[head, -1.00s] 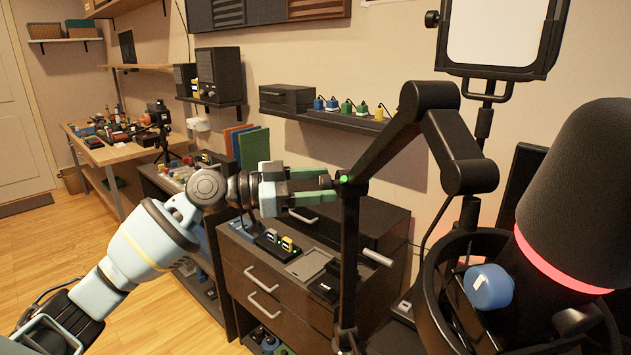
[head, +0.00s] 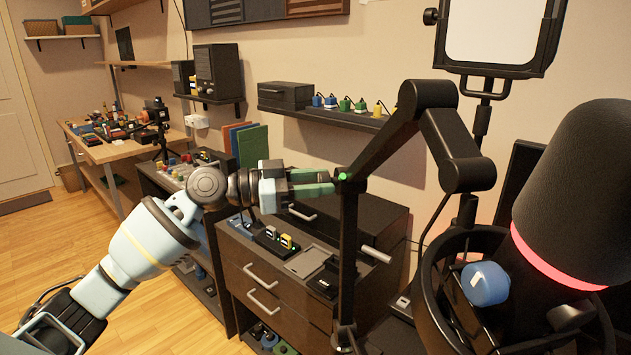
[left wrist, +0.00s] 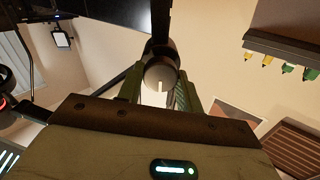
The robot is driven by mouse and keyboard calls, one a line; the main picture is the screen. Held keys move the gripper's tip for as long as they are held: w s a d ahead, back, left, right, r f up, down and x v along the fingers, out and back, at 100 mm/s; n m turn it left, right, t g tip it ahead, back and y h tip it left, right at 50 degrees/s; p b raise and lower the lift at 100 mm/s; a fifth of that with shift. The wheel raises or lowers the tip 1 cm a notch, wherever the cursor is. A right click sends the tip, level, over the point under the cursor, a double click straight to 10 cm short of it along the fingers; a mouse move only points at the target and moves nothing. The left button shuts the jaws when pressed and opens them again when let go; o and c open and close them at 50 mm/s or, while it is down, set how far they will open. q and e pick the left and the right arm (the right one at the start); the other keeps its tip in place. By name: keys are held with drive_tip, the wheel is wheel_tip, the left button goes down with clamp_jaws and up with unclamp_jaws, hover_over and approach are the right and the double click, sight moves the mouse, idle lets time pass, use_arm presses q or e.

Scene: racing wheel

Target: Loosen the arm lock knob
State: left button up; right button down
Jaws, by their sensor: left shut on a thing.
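The black jointed microphone arm (head: 349,245) rises from the lower middle of the head view and bends over to the right. My left gripper (head: 328,182) reaches its joint from the left, with green fingers at the joint. In the left wrist view, a round grey knob (left wrist: 160,72) with a pale slot mark sits between the two fingers (left wrist: 160,90), which are shut on it. In the head view the fingers hide most of the knob. A small green spot (head: 343,177) shows at the joint. My right gripper is not in view.
A large dark microphone (head: 582,190) with a red ring and a blue knob (head: 486,284) stand at right. A dark drawer cabinet (head: 285,285) is behind the arm. A wall shelf (head: 330,114) holds small coloured items. Wooden floor is open at left.

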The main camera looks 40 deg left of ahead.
use_arm(q)
drive_tip(key=n+p, duration=0.1)
drive_tip(key=n, duration=0.1)
drive_tip(key=shift+r+n, duration=0.2)
drive_tip(key=shift+n, duration=0.2)
drive_tip(key=n+p, duration=0.1)
drive_tip(key=n, duration=0.1)
drive_tip(key=shift+n, duration=0.4)
drive_tip(key=shift+n+p, duration=0.4)
drive_tip(key=shift+p, duration=0.1)
drive_tip(key=n+p, duration=0.2)
drive_tip(key=n, duration=0.3)
drive_tip(key=shift+p, duration=0.3)
drive_tip(key=shift+w+a+f+n+p, duration=0.15)
drive_tip(key=shift+n+p, duration=0.1)
drive_tip(key=shift+n, duration=0.8)
drive_tip(key=shift+s+d+f+n+p, duration=0.1)
drive_tip(key=shift+n+p, duration=0.1)
drive_tip(key=shift+n, duration=0.85)
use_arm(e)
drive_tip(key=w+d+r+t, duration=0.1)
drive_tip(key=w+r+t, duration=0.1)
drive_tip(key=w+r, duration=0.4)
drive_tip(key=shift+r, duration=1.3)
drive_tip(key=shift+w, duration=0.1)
use_arm(q)
drive_tip(key=o, duration=1)
